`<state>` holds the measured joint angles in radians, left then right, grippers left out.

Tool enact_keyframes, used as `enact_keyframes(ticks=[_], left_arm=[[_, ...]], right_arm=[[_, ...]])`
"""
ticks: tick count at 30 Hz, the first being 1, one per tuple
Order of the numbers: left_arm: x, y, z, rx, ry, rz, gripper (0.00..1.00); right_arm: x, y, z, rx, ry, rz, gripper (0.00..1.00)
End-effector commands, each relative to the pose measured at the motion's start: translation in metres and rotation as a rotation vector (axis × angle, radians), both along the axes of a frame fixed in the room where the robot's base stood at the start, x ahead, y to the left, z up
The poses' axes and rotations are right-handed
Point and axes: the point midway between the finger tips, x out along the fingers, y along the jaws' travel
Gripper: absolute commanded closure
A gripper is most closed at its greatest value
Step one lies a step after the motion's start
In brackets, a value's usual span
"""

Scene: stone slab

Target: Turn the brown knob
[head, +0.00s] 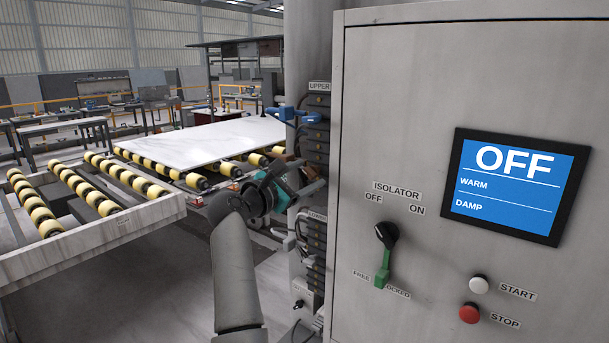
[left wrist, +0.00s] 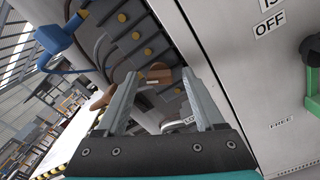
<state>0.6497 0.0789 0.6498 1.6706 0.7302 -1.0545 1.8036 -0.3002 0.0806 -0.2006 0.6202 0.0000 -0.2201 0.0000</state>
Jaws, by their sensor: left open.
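A small brown knob (left wrist: 160,73) shows in the left wrist view on the dark stack of modules, between the tips of my left gripper (left wrist: 160,85). The fingers are apart and nothing is held; I cannot tell whether they touch the knob. A second brown, handle-like piece (left wrist: 68,104) lies left of the fingers. In the head view my left gripper (head: 312,188) reaches to the grey column beside the cabinet, and its teal body and arm hide much of that spot. The right gripper is not in view.
The grey cabinet (head: 440,80) stands close on the right, with a screen (head: 515,183) reading OFF, a black isolator knob (head: 386,235), a green lever (head: 382,270) and two buttons. A blue valve-like part (head: 290,113) sits above my gripper. A stone slab (head: 205,140) lies on rollers behind.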

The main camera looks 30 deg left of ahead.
Motion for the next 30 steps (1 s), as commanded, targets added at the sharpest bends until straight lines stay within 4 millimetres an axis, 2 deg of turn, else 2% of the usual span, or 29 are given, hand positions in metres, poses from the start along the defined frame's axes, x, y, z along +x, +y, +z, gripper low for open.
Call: enact_keyframes(ticks=[7, 25, 30], left_arm=[[0.0001, 0.0001, 0.0003, 0.001, 0.0, 0.0, 0.32], [-0.0001, 0.0, 0.0001, 0.0, 0.0, 0.0, 0.99], [-0.0001, 0.0, 0.0, 0.0, 0.0, -0.001, 1.0]], right_arm=[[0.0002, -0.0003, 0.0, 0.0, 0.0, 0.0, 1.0], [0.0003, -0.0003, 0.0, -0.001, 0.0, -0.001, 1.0], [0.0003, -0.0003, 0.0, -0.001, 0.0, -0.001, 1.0]])
